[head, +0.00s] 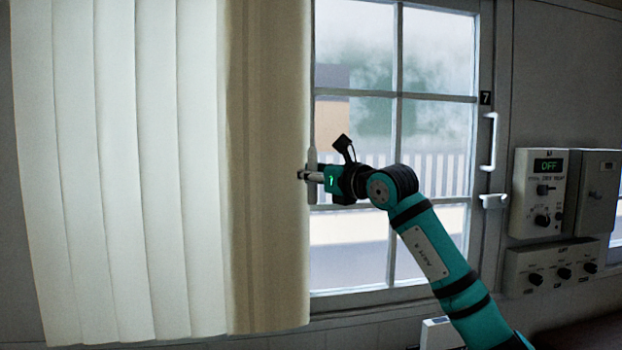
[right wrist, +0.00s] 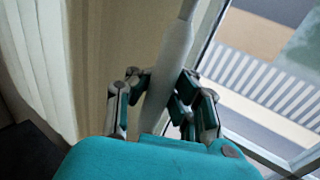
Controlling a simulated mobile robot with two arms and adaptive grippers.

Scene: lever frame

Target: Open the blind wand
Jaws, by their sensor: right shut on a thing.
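The blind (head: 130,170) hangs on the left as wide cream vertical slats, with narrower, bunched tan folds at its right edge. The wand (head: 312,160) is a thin, pale upright rod at that edge. In the right wrist view the wand (right wrist: 172,65) runs between the fingers, slightly tilted in the picture. My right gripper (head: 308,176) is shut on the wand, and its fingers sit on both sides of it in the right wrist view (right wrist: 160,100). My left gripper is in neither view.
A paned window (head: 400,130) stands behind my right arm, with a white handle (head: 490,142) on its right frame. Control boxes, one reading OFF (head: 540,190), and a knob panel (head: 552,268) are on the right wall. The space before the window is otherwise clear.

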